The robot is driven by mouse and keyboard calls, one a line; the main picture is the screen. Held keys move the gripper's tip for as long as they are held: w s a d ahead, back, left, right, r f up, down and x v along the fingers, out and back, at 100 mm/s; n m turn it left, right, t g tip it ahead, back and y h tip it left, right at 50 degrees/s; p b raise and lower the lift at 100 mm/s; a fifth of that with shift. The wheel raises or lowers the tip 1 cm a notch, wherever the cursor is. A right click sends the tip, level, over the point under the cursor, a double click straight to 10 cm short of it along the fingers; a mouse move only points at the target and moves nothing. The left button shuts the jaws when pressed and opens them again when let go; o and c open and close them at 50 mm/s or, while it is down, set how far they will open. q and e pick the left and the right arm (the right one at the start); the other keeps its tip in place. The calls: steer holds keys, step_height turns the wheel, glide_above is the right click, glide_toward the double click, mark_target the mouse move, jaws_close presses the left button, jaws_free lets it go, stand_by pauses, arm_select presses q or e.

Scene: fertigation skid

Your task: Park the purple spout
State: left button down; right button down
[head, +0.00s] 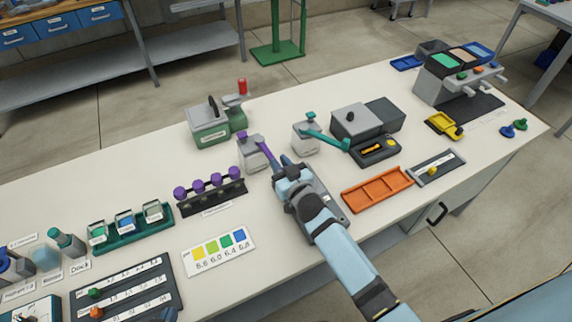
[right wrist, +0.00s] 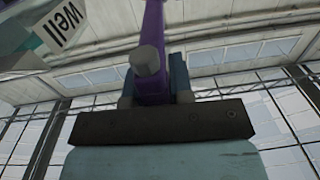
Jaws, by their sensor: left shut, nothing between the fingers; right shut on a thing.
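The purple spout (head: 265,152) slopes down to the right from the top of a pale grey dispenser (head: 252,156) near the middle of the bench. My right gripper (head: 280,165) is shut on the spout, and its fingers hide part of it. In the right wrist view the purple spout (right wrist: 153,50) stands between the fingers, with a grey round end (right wrist: 145,60) in front of it.
A similar dispenser with a teal spout (head: 325,139) stands just right of my gripper. A dark rack with purple knobs (head: 212,196) is to the left. A grey-green machine (head: 210,125) stands behind. An orange tray (head: 377,189) lies right of my arm.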

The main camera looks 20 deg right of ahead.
arm_select(q)
steer(key=shift+a, duration=0.1)
arm_select(e)
steer(key=c, duration=1)
jaws_free()
arm_select(q)
steer(key=shift+f+b, duration=0.7)
arm_select(e)
steer(key=s+d, duration=0.2)
steer(key=s, duration=1.1)
steer(key=shift+s+d, duration=0.3)
